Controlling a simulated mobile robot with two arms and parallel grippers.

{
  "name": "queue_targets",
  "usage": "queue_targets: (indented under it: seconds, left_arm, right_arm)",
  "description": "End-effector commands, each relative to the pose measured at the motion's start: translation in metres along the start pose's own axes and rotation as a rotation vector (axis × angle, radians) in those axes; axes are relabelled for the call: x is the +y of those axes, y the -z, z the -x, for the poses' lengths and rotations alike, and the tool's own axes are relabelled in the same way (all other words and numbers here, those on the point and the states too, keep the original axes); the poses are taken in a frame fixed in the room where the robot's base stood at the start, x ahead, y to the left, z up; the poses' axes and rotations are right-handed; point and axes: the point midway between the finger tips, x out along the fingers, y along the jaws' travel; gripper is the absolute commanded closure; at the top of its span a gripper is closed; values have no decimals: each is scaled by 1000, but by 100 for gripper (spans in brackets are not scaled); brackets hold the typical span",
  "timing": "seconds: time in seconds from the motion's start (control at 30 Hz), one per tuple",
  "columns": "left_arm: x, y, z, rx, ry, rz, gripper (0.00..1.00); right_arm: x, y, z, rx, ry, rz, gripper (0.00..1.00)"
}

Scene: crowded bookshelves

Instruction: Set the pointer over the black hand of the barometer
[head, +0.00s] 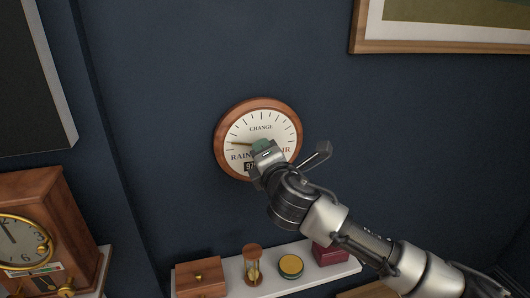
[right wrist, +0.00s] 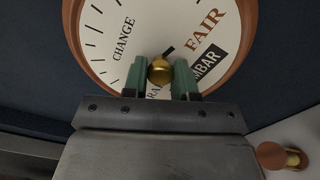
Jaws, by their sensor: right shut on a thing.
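The barometer (head: 222,125) is a round dial with a wooden rim and a cream face, hung on the dark blue wall. It also fills the top of the right wrist view (right wrist: 226,27). My right gripper (head: 262,147) is at the dial's centre, its green fingertips (right wrist: 161,75) shut on the brass knob (right wrist: 160,69). In the head view a thin hand (head: 241,143) points left, above the word RAIN; its colour is hard to tell. A short dark piece (right wrist: 168,50) shows just beyond the knob in the wrist view. My gripper hides the rest of the hands. My left gripper is not in view.
Below the dial, a white shelf (head: 274,287) holds a wooden box (head: 200,278), an hourglass (head: 252,264), a round yellow-topped tin (head: 291,266) and a red box (head: 330,254). A wooden clock (head: 66,225) stands at left. A framed picture (head: 440,47) hangs upper right.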

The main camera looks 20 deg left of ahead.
Motion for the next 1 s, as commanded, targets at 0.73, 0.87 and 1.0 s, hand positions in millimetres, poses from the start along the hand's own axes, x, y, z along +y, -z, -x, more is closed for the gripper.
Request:
queue_targets:
  seconds: [0.73,0.87,1.0]
  left_arm:
    - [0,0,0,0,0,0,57]
    - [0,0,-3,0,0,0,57]
    - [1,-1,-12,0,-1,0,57]
  right_arm:
    - [-1,0,0,1,1,0,48]
    - [-2,1,4,1,0,-1,48]
    - [-3,1,19,2,-1,-2,48]
